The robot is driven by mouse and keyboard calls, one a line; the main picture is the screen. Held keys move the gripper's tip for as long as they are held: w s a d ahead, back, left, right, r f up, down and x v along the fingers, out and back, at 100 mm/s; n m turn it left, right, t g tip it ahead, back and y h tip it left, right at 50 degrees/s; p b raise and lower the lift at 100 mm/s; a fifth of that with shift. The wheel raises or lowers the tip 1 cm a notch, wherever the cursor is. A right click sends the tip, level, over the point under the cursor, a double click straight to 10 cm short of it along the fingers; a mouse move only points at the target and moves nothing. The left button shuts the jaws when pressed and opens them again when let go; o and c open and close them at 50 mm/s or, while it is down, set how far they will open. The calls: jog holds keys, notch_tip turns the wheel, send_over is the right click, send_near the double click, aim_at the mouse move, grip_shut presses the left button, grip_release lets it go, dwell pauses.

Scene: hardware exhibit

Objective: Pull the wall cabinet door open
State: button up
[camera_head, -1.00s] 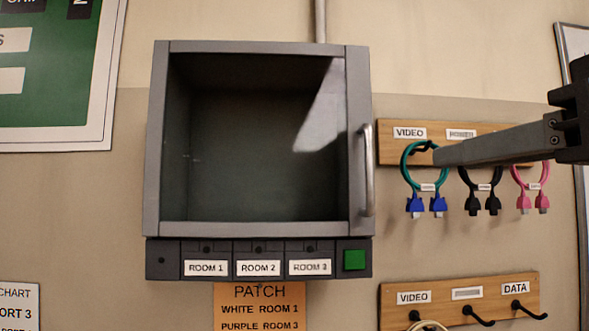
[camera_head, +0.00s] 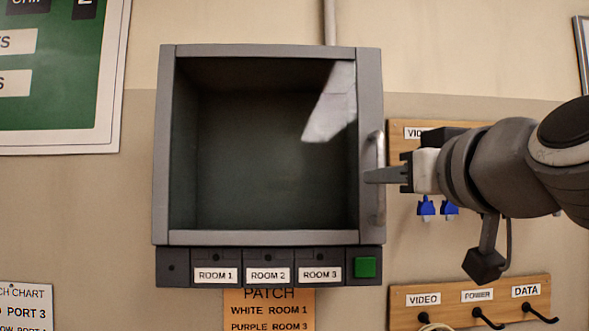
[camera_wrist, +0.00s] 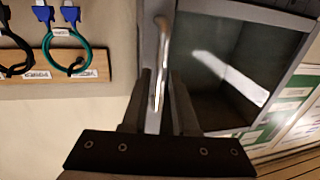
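The wall cabinet (camera_head: 170,150) is a grey box with a glazed front door (camera_head: 369,100) that looks shut; a pale reflection shows on the glass. A vertical metal bar handle (camera_head: 380,150) is on the door's right side. My gripper (camera_head: 368,176) reaches in from the right at the handle's mid-height and hides part of it. In the wrist view, the gripper (camera_wrist: 160,74) is open, with one finger on each side of the handle (camera_wrist: 163,45). Small gaps show between the fingers and the bar; whether either finger touches it is unclear.
Below the door is a strip with room labels and a green button (camera_head: 365,267). A wooden cable rack (camera_head: 396,150), partly behind my arm, hangs right of the cabinet. A hook rack (camera_head: 450,307) is lower right. The wall left of the cabinet is bare up to a green sign.

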jog(key=shift+w+a, duration=0.2)
jog(key=shift+w, duration=0.8)
grip_shut()
dwell(0.8)
